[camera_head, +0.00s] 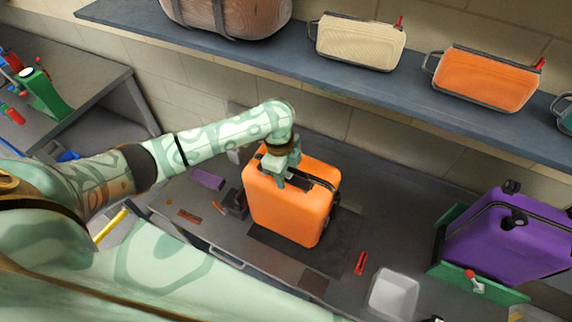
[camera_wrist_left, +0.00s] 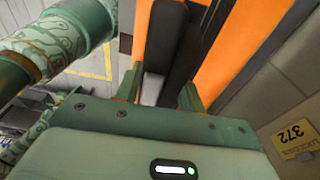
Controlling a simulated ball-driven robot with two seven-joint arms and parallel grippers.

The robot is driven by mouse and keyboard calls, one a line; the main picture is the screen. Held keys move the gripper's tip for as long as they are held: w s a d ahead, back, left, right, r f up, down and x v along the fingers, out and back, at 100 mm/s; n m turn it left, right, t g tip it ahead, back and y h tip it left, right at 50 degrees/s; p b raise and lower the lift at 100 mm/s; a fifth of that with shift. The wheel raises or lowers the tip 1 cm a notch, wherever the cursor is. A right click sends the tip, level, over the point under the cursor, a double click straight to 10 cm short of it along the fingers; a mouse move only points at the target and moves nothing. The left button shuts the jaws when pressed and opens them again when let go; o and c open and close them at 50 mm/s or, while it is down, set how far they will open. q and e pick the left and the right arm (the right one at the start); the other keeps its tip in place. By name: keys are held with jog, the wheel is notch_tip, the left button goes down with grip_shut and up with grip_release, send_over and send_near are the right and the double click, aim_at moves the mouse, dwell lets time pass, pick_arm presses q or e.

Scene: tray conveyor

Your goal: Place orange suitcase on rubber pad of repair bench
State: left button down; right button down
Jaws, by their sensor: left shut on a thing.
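The orange suitcase (camera_head: 290,209) stands upright on or just above a dark rubber pad (camera_head: 346,232) on the repair bench (camera_head: 398,215); I cannot tell whether it touches. My left gripper (camera_head: 284,176) is at the top of the suitcase, shut on its dark handle. In the left wrist view the gripper's fingers (camera_wrist_left: 162,92) close around the black handle (camera_wrist_left: 177,55), with orange suitcase shell (camera_wrist_left: 236,45) on both sides. The suitcase hides part of the pad. My right gripper is not in view.
A purple suitcase (camera_head: 508,236) sits in a green holder (camera_head: 450,232) at the right. A white bin (camera_head: 393,293) and a red tool (camera_head: 361,263) lie near the front edge. A shelf (camera_head: 290,55) with cases, including a cream one (camera_head: 360,42), hangs above the bench.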

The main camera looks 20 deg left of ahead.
pick_arm(q)
jog(key=shift+w+f, duration=0.1)
jog(key=shift+f, duration=0.55)
jog(key=c, duration=0.9)
grip_release()
jog(key=shift+f, duration=0.1)
jog(key=shift+o, duration=0.2)
jog(key=shift+s, duration=0.2)
jog(key=r, duration=0.4)
jog(key=a+r, duration=0.1)
jog(key=r, duration=0.7)
jog(key=shift+w+a+r, duration=0.1)
jog(key=shift+a, duration=0.05)
